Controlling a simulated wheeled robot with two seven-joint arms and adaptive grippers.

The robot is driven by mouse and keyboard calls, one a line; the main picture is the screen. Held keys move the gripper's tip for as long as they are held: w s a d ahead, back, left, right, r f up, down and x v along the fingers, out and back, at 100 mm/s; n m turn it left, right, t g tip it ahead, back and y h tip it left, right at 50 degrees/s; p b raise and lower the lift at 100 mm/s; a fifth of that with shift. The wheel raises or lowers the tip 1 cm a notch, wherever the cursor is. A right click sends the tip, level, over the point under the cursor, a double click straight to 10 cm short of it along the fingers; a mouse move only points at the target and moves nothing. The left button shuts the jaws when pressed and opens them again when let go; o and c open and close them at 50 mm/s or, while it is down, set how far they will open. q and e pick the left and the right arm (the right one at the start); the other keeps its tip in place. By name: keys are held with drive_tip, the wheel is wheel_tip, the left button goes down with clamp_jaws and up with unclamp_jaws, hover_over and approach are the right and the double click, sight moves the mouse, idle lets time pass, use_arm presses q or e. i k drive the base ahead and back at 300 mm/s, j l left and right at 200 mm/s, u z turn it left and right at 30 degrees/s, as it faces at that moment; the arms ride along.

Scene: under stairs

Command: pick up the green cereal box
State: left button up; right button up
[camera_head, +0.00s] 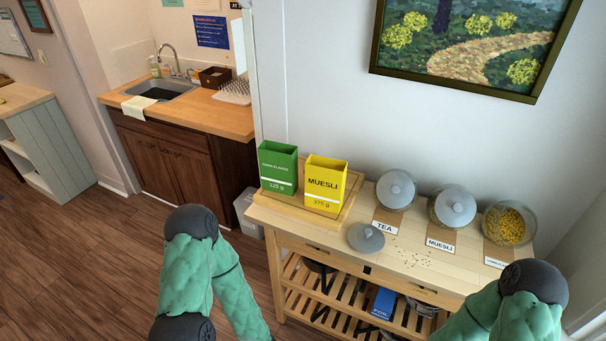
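The green cereal box (278,168) stands upright on a wooden tray (338,219) at the left end of a light wooden table. A yellow muesli box (325,184) stands on the same tray, just to its right. Both boxes seem open at the top. My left arm comes up from the lower left, and my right arm is at the lower right. Both arms are apart from the boxes. Neither gripper shows in the head view.
Lidded jars labelled tea (396,190) and muesli (452,206) and an open jar of yellow pieces (508,225) stand along the table's back. A loose lid (366,238) and scattered crumbs lie in front. A sink counter (213,116) is at the back left.

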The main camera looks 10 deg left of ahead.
sight(278, 162)
drive_tip(key=i+j+z, duration=0.1)
drive_tip(key=j+z, duration=0.25)
drive_tip(key=i+j+z, duration=0.1)
drive_tip(key=z, duration=0.3)
drive_tip(key=j+z, duration=0.35)
